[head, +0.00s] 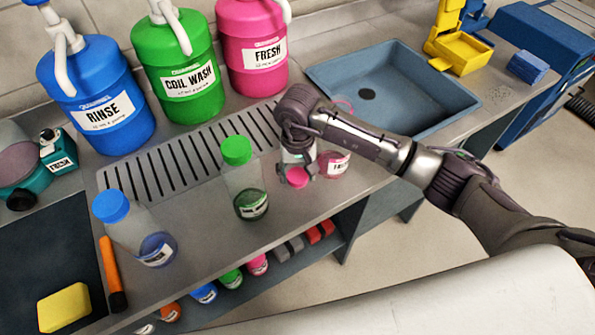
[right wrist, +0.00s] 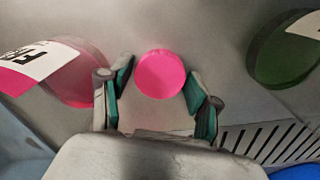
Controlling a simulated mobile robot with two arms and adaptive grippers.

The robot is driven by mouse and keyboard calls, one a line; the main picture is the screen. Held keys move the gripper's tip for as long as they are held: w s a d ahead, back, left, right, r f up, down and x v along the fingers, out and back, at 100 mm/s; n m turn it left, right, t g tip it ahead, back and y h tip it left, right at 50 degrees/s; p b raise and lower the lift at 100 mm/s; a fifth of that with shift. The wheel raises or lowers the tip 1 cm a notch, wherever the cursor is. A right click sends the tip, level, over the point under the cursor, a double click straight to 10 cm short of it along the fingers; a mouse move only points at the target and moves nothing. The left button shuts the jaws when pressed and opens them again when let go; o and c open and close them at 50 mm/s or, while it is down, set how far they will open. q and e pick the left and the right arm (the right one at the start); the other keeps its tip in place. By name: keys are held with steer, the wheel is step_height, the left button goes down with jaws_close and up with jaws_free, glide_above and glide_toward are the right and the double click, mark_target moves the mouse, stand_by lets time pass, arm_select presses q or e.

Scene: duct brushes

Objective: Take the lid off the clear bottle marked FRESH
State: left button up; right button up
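The clear bottle marked FRESH (head: 334,164) stands on the counter with pink liquid low inside, partly hidden behind my right arm. Its label and pink base also show in the right wrist view (right wrist: 75,75). Its top, seen above my arm, shows no solid lid. A round pink lid (head: 297,177) is just left of the bottle, apart from it, and appears to lie on the counter. My right gripper (head: 298,172) points down over this lid. In the right wrist view its open fingers (right wrist: 160,88) stand either side of the lid (right wrist: 160,73), with slight gaps. My left gripper is not in view.
A green-lidded bottle (head: 245,180) and a blue-lidded bottle (head: 135,228) stand to the left. Blue, green and pink jugs (head: 254,50) line the back. The sink (head: 395,70) is behind my right arm. An orange-black tool (head: 112,275) and yellow sponge (head: 63,307) lie left.

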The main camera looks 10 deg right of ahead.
mark_target(297, 175)
steer(key=shift+r, duration=0.15)
step_height(297, 175, up, 12)
steer(key=b, duration=0.3)
steer(key=shift+s, duration=0.15)
